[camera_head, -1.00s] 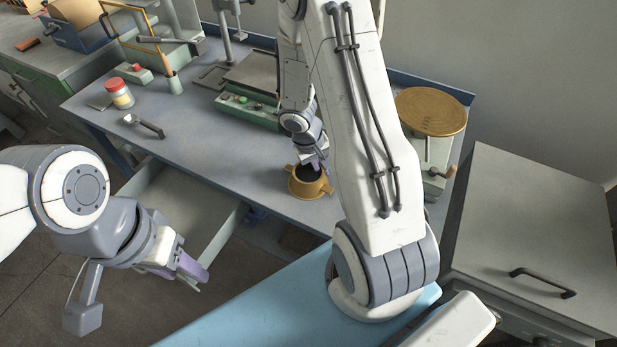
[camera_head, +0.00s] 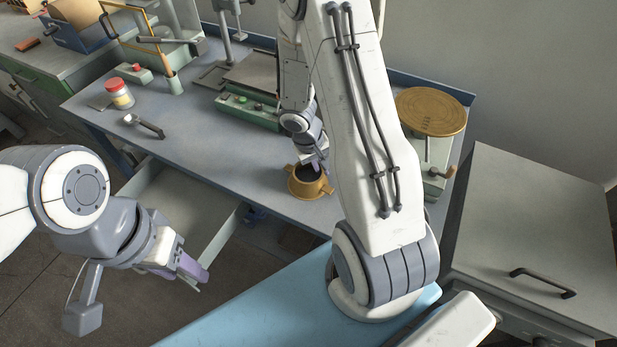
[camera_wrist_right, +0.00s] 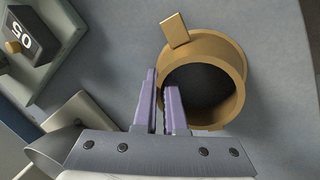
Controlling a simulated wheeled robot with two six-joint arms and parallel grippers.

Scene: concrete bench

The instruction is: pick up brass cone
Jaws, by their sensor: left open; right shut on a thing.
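The brass cone (camera_head: 303,189) is a hollow, ring-like piece with a dark opening and small tabs on its rim. It stands on the bench near the front edge in the head view. In the right wrist view the brass cone (camera_wrist_right: 234,78) shows its wide opening. My right gripper (camera_head: 317,164) is at its rim, with its purple fingers (camera_wrist_right: 161,78) shut on the near wall, one finger at the opening and one outside. My left gripper (camera_head: 196,277) is open and empty, out in front of the bench at the left.
The grey bench (camera_head: 205,135) has free room left of the cone. A round brass plate (camera_head: 431,110) is at the right. A drawer (camera_head: 190,205) hangs open below.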

